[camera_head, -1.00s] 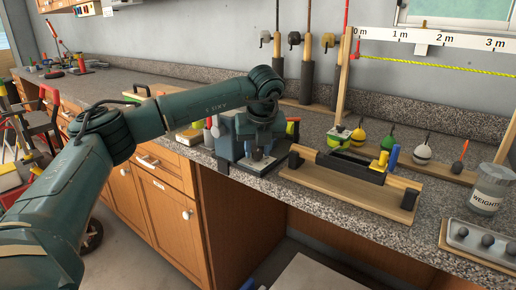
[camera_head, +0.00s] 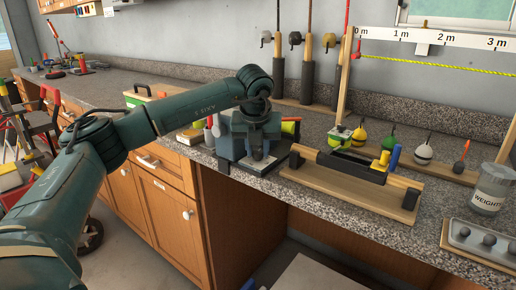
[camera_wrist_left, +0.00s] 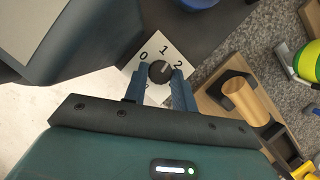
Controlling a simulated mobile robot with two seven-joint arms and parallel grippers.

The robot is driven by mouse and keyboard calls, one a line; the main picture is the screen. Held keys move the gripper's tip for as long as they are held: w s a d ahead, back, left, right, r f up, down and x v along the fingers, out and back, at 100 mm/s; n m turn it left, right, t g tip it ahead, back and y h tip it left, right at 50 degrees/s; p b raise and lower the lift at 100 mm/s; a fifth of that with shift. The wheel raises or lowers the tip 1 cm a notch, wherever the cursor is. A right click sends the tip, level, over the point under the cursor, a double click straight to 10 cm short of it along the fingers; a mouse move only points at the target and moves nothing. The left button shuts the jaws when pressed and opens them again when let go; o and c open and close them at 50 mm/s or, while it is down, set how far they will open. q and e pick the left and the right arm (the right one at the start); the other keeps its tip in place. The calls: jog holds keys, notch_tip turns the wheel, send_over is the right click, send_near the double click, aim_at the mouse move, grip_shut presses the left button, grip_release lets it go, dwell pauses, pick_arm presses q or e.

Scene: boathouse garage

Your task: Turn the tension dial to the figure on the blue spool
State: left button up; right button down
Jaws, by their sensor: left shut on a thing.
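The tension dial (camera_wrist_left: 160,71) is a dark round knob on a white square plate (camera_wrist_left: 177,50) with black figures. In the left wrist view 0, 1 and 2 are readable; another figure is partly hidden by my fingers. A pale mark on the knob appears to lie between 1 and 2. My left gripper (camera_wrist_left: 158,84) is shut on the knob from both sides. In the head view this gripper (camera_head: 260,150) is at the grey-blue unit on the bench edge, hiding the knob. A blue round thing (camera_wrist_left: 198,3), cut off by the wrist view's top edge, may be the blue spool; no figure shows on it.
A wooden stand (camera_head: 355,185) with a black trough is just right of the unit. Floats (camera_head: 388,142), a weights jar (camera_head: 490,187) and a tray of sinkers (camera_head: 482,243) are farther right. Rods stand at the wall. The left counter has free room.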

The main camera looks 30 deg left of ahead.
pick_arm(q)
jog(key=o, duration=1)
jog(key=v, duration=1.3)
jog(key=shift+r+p, duration=0.1)
jog(key=shift+p, duration=0.3)
